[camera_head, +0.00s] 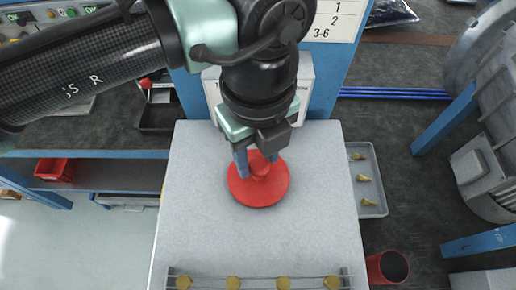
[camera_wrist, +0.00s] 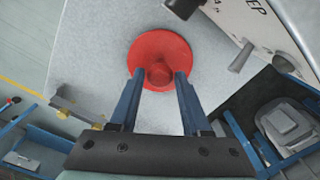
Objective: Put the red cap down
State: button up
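The red cap (camera_head: 258,190) is a round disc with a raised knob in its middle. It appears to lie flat on the light grey bench top (camera_head: 190,235), near its far end. In the wrist view, the cap (camera_wrist: 160,48) is at top centre with its knob facing me. My gripper (camera_head: 257,160) points down over the cap. Its two blue fingers stand on either side of the knob, and the gripper also shows in the wrist view (camera_wrist: 159,76). Narrow red gaps seem to show between fingers and knob, so it looks slightly open. The cap's underside is hidden.
A grey tray with brass pieces (camera_head: 368,200) lies right of the bench top. A red cup (camera_head: 387,267) stands at lower right. A rail with several brass knobs (camera_head: 258,282) runs along the near edge. A white panel and blue post stand behind. The bench top around the cap is clear.

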aim_at(258, 163)
jog(key=o, duration=0.3)
notch_tip(258, 163, up, 13)
jog(key=shift+f+p, duration=0.1)
jog(key=shift+p, duration=0.2)
dwell(0.6)
